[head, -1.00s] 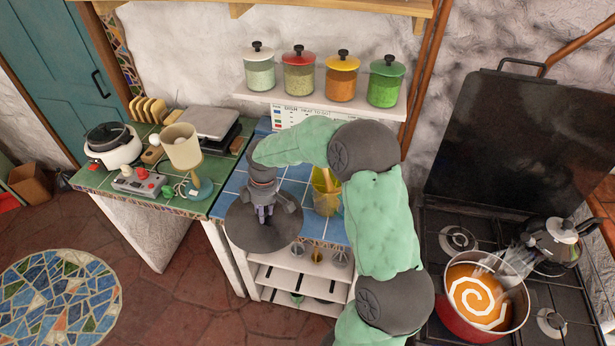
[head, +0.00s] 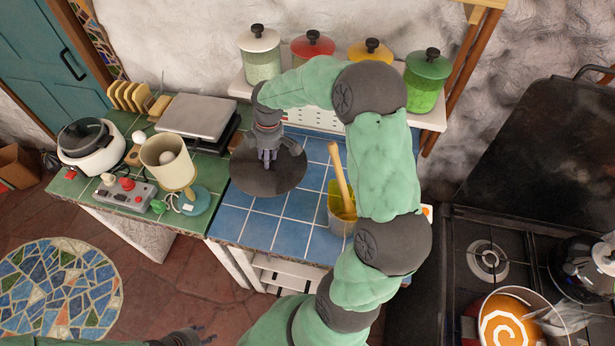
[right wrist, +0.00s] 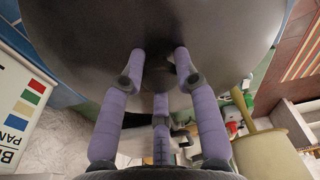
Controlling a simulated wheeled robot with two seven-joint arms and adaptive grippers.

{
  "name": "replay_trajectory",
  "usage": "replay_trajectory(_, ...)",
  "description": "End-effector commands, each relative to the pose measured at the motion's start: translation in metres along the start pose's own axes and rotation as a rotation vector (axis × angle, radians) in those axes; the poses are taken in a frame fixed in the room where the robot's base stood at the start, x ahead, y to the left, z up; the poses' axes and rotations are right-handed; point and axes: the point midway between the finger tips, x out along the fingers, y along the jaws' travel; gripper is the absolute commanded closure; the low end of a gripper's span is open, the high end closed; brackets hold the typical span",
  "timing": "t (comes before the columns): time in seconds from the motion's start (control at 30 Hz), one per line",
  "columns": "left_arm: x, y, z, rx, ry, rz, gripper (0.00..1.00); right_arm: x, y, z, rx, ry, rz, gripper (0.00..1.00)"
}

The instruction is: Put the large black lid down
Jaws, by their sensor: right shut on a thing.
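The large black lid (head: 262,180) is a dark round disc over the back left of the blue-tiled counter (head: 285,230). My right gripper (head: 268,160) points down and is shut on the knob at the lid's middle. I cannot tell whether the lid touches the tiles. My left gripper (head: 192,338) shows only partly at the bottom edge, empty over the floor; its opening is unclear.
A container (head: 342,212) with a wooden-handled tool stands right of the lid. A lamp (head: 168,165) and a control box (head: 128,193) stand on the green counter to the left. Jars (head: 428,82) line the shelf behind. Blue tiles in front of the lid are bare.

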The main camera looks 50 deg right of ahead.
Motion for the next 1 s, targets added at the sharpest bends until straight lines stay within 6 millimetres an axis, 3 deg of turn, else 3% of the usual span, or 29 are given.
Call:
replay_trajectory(0.7,0.011,-0.004,-0.001,0.000,0.000,0.000,0.60,0.090,0.000,0.011,0.001,-0.001,-0.002,1.00)
replay_trajectory(1.0,0.011,-0.004,-0.001,0.000,0.000,0.000,0.60,0.097,0.000,0.012,0.000,0.000,0.000,1.00)
